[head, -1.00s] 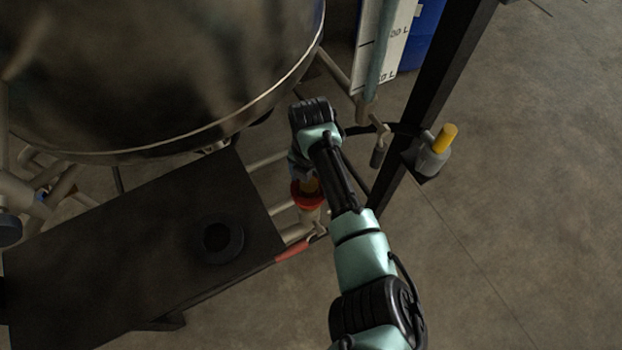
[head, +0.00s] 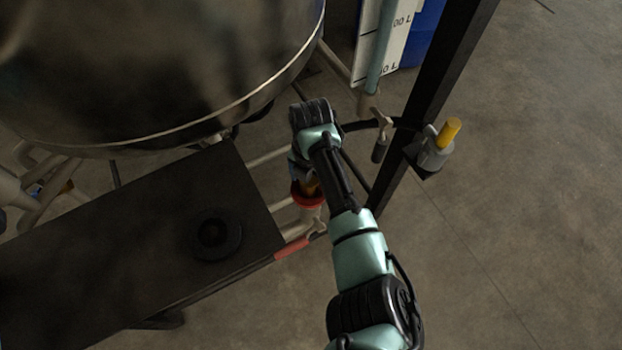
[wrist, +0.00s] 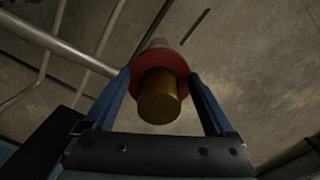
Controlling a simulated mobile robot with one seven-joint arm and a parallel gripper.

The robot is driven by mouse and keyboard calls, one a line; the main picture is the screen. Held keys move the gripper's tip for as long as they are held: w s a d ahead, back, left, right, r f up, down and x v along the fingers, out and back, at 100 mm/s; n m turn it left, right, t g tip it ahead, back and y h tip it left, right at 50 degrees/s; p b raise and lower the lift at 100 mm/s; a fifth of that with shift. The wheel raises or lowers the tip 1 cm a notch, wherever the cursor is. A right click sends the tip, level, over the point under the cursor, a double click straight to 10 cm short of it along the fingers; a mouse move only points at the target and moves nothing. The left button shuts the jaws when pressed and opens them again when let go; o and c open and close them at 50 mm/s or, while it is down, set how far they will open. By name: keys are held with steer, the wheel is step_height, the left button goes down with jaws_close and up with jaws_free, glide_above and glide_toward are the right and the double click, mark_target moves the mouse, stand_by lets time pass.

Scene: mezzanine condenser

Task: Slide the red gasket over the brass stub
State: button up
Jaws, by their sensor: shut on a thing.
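The red gasket (head: 308,200) is a flat ring at the top of a pale upright pipe. It also shows in the wrist view (wrist: 138,83), between the two blue fingers. The brass stub (head: 311,186) is a short round cylinder; in the wrist view its end (wrist: 160,107) faces the camera. The gasket encircles the stub near its base, against or close to the pale pipe; the exact gap is hidden. My gripper (wrist: 160,76) is shut on the gasket, one finger at each side. In the head view my arm partly covers the stub.
A large metal vessel (head: 150,70) fills the upper left. A dark table (head: 110,240) with a black ring (head: 216,233) lies left of my arm. A red-handled lever (head: 291,249) is close below the pipe. A dark post (head: 440,85) and a yellow-topped fitting (head: 450,131) stand right.

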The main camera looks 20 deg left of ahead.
steer(key=shift+f+b, duration=0.3)
steer(key=shift+f, duration=0.2)
steer(key=o, duration=1)
steer(key=shift+r, duration=0.1)
step_height(320, 180, up, 13)
steer(key=shift+f+p, duration=0.1)
steer(key=shift+p, duration=0.85)
